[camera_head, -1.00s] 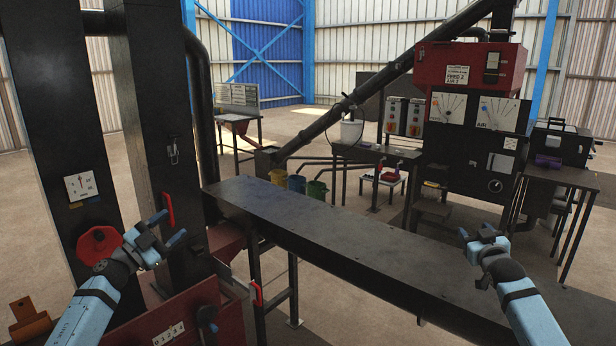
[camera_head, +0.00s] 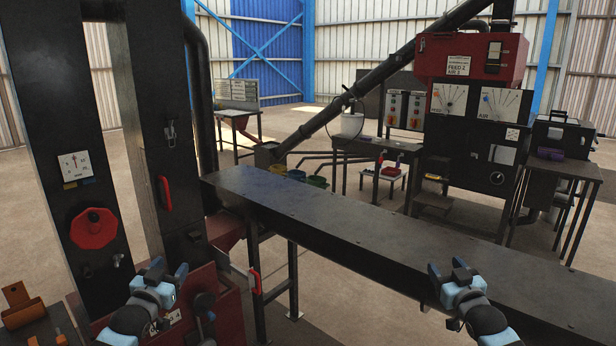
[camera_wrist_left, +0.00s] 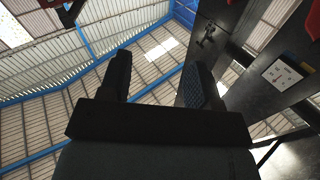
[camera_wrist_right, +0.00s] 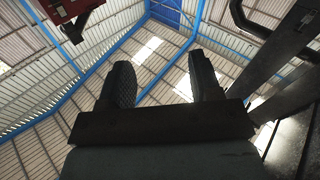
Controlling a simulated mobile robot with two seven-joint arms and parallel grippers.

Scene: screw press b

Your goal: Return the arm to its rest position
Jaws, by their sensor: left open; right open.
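My left gripper (camera_head: 168,274) is open and empty at the lower left of the head view, in front of the red base of the black press frame. In the left wrist view its two fingers (camera_wrist_left: 160,82) stand apart and point up at the roof. My right gripper (camera_head: 451,274) is open and empty at the lower right, in front of the long dark bench top. Neither gripper appears to touch anything.
The press frame (camera_head: 80,130) with a red knob (camera_head: 93,228) and red handles stands close at left. The long dark bench (camera_head: 330,222) crosses the middle. A red-topped control machine (camera_head: 470,60) and side tables stand behind it. Open floor lies beyond.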

